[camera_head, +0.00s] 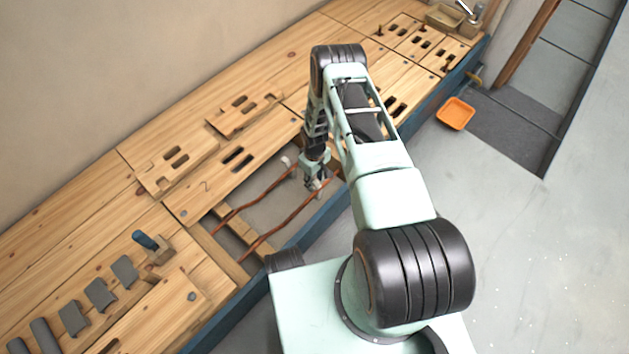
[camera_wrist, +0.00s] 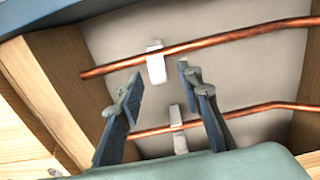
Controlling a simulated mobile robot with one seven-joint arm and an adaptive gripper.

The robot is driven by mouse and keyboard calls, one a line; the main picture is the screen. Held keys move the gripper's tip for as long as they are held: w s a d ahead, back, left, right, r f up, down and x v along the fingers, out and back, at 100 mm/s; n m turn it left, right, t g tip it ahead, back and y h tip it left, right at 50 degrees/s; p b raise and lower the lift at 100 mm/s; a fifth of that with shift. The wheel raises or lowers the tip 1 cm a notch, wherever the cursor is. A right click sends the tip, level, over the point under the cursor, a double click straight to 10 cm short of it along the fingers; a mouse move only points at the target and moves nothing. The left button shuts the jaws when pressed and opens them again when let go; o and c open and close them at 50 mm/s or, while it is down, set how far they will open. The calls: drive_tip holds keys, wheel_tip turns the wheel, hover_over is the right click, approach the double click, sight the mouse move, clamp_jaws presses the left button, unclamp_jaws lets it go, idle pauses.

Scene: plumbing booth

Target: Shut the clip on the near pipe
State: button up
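Two copper pipes run through an open bay in the bench. The near pipe (camera_head: 285,224), closer to the bench's blue front edge, is the upper pipe in the wrist view (camera_wrist: 215,44). A white clip (camera_wrist: 156,68) sits at this pipe; I cannot tell whether it is open or shut. The far pipe (camera_head: 246,205) has its own white clip (camera_wrist: 178,125), lower in the wrist view. My gripper (camera_wrist: 159,78) is open and empty, its fingertips apart on either side of the near clip's lower end. In the head view my gripper (camera_head: 315,184) hides the near clip.
A wooden beam (camera_wrist: 60,85) and the blue front edge (camera_head: 322,218) border the bay. Wooden panels with slots (camera_head: 237,158) lie behind it. A blue-handled tool (camera_head: 146,240) stands to the left. An orange tray (camera_head: 455,113) lies on the floor to the right.

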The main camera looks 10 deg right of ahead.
drive_tip(key=shift+c, duration=0.2)
clamp_jaws()
